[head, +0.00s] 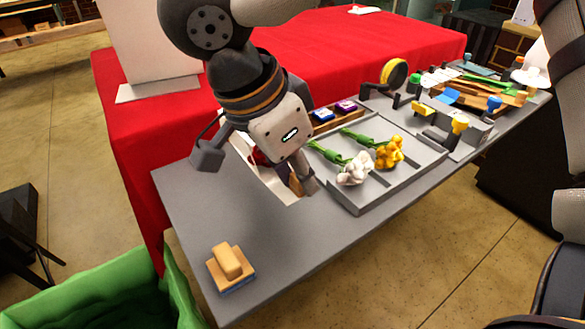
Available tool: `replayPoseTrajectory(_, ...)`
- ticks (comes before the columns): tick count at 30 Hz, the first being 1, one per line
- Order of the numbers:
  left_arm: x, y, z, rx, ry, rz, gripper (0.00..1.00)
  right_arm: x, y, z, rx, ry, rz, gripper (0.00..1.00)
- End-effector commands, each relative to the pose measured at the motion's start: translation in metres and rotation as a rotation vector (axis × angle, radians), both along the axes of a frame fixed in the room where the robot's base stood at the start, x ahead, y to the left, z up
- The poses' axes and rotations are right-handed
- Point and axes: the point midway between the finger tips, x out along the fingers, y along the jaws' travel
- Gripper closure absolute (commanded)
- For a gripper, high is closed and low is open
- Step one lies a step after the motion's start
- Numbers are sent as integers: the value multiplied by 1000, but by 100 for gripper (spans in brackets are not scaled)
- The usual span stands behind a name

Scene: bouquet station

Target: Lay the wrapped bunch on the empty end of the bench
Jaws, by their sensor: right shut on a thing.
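My right gripper (258,172) reaches down from the top over the left half of the grey bench (195,215). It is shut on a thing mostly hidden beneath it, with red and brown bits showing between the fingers. I cannot tell for sure that this is the wrapped bunch. A pale sheet (284,196) shows under the gripper; whether it is the wrap or lies on the bench is unclear. The near left end of the bench is bare except for a wooden-handled block with a blue underside (229,262). My left gripper is not in view.
A grey tray (425,158) right of the gripper holds white flowers (354,169) and orange flowers (389,152). Behind it is a wooden holder (348,120). Tools and stems crowd the far right end. A green bin (110,290) stands by the near left; a red-covered table (140,150) is behind.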

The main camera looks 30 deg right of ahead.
Motion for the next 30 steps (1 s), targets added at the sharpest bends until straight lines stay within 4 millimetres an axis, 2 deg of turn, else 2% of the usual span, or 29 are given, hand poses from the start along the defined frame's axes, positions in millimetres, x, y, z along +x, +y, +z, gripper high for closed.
replayPoseTrajectory(5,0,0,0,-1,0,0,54,1,-1,-7,-2,1,0,100)
replayPoseTrajectory(21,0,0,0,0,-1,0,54,0,-1,-71,-1,1,1,100)
replayPoseTrajectory(30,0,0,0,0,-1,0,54,0,-1,-83,0,-1,-1,100)
